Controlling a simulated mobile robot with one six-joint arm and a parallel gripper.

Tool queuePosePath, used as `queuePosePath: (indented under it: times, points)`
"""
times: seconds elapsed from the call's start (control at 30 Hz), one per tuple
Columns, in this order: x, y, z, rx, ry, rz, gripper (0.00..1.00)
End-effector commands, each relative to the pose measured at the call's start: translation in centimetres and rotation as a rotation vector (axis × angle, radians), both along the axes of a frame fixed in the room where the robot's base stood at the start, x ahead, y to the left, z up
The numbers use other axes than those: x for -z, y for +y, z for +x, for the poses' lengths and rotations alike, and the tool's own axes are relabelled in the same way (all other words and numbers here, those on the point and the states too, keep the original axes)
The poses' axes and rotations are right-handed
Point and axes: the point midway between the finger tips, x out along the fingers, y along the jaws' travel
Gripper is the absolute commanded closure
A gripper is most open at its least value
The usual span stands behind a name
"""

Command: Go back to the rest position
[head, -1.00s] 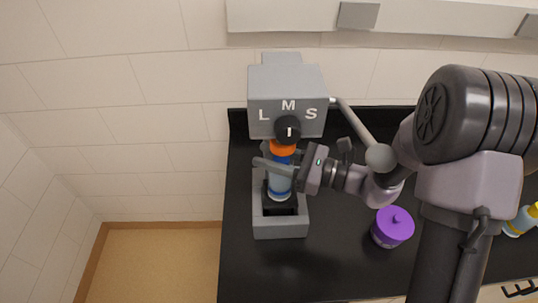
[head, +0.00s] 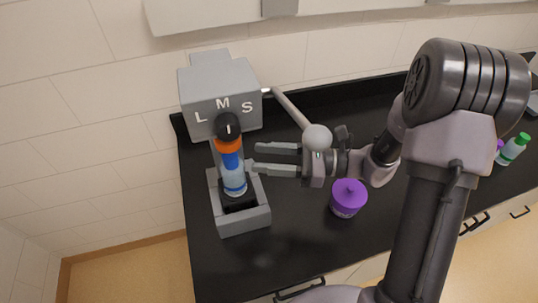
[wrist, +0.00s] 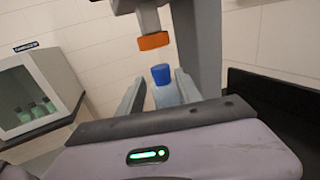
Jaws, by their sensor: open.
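My gripper (head: 257,159) is open and empty, just right of the tap machine, with its fingers pointing left toward the bottle. The blue-capped bottle (head: 235,182) stands upright on the base of the grey tap machine (head: 220,87), under the orange nozzle (head: 228,145). The machine has a black dial marked L, M and S. In the wrist view, the bottle's blue cap (wrist: 161,74) shows between and beyond the two fingers (wrist: 157,95), with the orange nozzle (wrist: 153,41) above it.
A lever with a grey ball (head: 317,137) sticks out from the machine, close above my gripper. A green-capped bottle (head: 512,149) is far right. A glass-fronted cabinet (wrist: 35,95) shows in the wrist view.

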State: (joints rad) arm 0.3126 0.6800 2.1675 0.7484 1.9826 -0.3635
Motion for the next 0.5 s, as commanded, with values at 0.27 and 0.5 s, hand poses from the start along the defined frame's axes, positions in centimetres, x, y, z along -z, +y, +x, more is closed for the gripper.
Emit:
queuePosePath:
  times: [0.27,0.5]
  points:
    - [0.03,-0.89,-0.16,0.000,0.001,0.000,0.58]
    - [0.02,-0.86,-0.16,0.000,0.001,0.000,0.58]
